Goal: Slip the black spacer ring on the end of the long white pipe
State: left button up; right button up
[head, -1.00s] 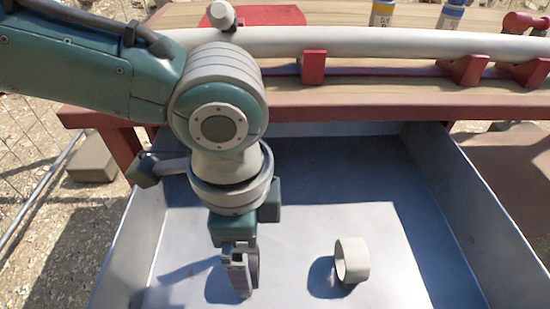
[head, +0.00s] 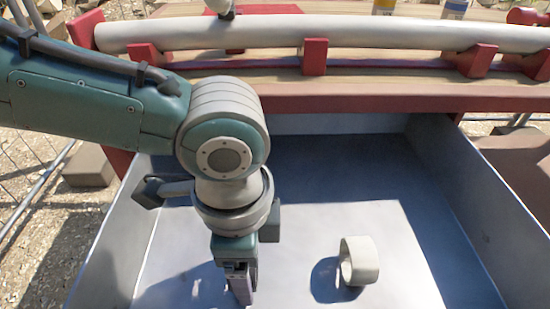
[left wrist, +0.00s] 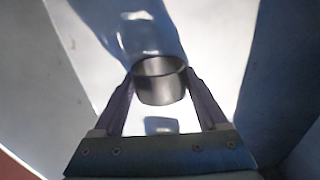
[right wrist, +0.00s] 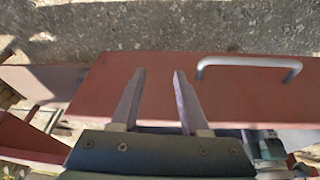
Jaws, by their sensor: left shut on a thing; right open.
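The long white pipe (head: 300,36) lies across red cradles on the bench at the back in the head view. Its left end (head: 103,38) shows beside a red post; its right end is out of frame. In the left wrist view, my left gripper (left wrist: 160,84) is shut on a dark ring, the black spacer ring (left wrist: 160,88), held between the fingertips. In the head view my left gripper (head: 240,284) points down into the grey tank, and the black ring is not visible there. My right gripper (right wrist: 158,75) is open and empty in the right wrist view.
A cream ring (head: 358,262) sits on the grey tank (head: 480,240) floor, right of my left gripper. Red cradles (head: 470,62) hold the pipe. Below my right gripper is a red-brown surface with a metal handle (right wrist: 248,62).

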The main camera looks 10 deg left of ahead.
pick_arm(q)
jog(key=c, duration=0.4)
jog(key=shift+o, duration=0.2)
notch_tip(320, 180, up, 8)
jog(key=p, duration=0.8)
jog(key=shift+r+p, duration=0.1)
jog(key=shift+p, duration=0.25)
